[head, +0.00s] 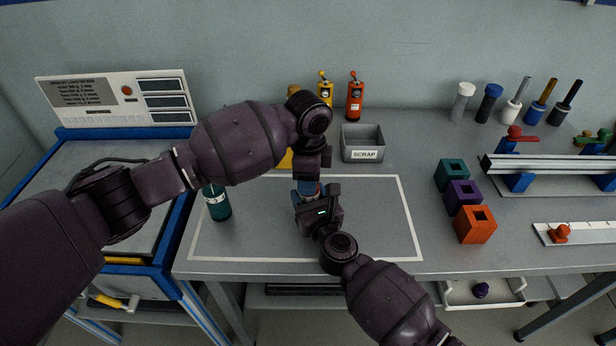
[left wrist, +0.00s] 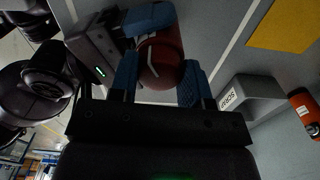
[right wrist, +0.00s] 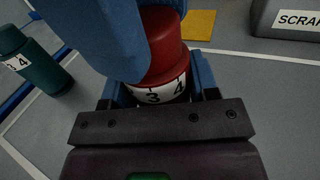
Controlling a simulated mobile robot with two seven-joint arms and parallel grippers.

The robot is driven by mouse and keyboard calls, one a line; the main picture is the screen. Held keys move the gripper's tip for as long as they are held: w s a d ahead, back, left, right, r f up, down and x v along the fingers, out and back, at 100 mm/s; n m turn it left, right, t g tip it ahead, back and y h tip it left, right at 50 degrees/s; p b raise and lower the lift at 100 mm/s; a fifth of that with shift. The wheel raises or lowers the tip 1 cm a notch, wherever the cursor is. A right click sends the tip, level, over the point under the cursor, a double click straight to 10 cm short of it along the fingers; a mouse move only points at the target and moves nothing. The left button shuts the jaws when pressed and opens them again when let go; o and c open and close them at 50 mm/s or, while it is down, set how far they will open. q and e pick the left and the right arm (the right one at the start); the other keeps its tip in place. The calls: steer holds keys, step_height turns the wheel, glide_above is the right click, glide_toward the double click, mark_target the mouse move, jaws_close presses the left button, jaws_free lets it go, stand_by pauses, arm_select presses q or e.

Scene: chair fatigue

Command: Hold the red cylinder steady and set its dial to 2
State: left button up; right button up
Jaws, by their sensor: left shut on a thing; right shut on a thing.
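The red cylinder (right wrist: 165,50) stands between both my grippers in the right wrist view. Its white band (right wrist: 165,92) shows the digits 3 and 4 facing that camera. My right gripper (head: 318,212) is shut on the cylinder around the band. My left gripper (head: 308,188) comes from above and is shut on the red top (left wrist: 160,62), which bears a white line, in the left wrist view. One blue finger covers part of the cylinder in the right wrist view. In the head view my grippers hide the cylinder.
A teal numbered cylinder (head: 217,203) stands to the left on the white-outlined area. Behind are a grey SCRAP bin (head: 363,143), a yellow patch (head: 284,160) and yellow and orange bottles (head: 355,97). Coloured square blocks (head: 463,197) stand to the right. The outlined area's right side is clear.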

arm_select(q)
steer(key=shift+n, duration=0.3)
steer(key=n, duration=0.3)
steer(key=shift+n, duration=2)
steer(key=o, duration=0.9)
step_height(320, 180, up, 12)
steer(key=shift+r, duration=0.1)
